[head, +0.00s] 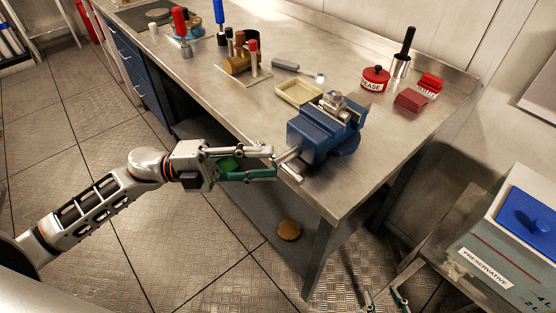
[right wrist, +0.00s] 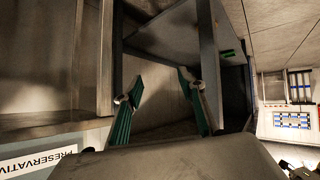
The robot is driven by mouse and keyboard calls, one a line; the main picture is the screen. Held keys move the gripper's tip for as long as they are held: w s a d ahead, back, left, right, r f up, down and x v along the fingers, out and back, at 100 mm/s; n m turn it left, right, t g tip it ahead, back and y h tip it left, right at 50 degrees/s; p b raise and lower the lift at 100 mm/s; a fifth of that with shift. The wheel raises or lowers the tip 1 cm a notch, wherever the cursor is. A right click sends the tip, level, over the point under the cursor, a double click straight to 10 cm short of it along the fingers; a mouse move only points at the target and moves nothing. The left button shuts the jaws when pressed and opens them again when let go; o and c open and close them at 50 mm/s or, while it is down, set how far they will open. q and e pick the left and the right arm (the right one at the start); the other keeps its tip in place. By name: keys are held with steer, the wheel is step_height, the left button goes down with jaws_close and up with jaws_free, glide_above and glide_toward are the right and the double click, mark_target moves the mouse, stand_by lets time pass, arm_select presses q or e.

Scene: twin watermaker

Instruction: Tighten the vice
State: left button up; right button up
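The blue vice (head: 322,130) is mounted at the near corner of the steel workbench, with a metal part on top at its jaws. Its screw and handle bar (head: 290,163) stick out past the bench's front edge, toward the left. My left gripper (head: 274,163) is at the handle, its two fingers apart, one above the other, with the tips beside the bar. I cannot tell whether they touch it. My right gripper (head: 385,300) is low at the bottom edge of the head view. In the right wrist view (right wrist: 160,90) its fingers are spread, with nothing between them.
On the workbench (head: 375,165) are a cream tray (head: 299,92), a hammer (head: 297,71), a red grease tin (head: 375,78), brushes and several tools. A preservative box (head: 485,265) with a blue lid stands at the right. A brown disc (head: 289,230) lies beneath the bench.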

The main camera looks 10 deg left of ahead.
mark_target(278, 162)
arm_select(q)
steer(key=shift+x, duration=1.8)
jaws_close()
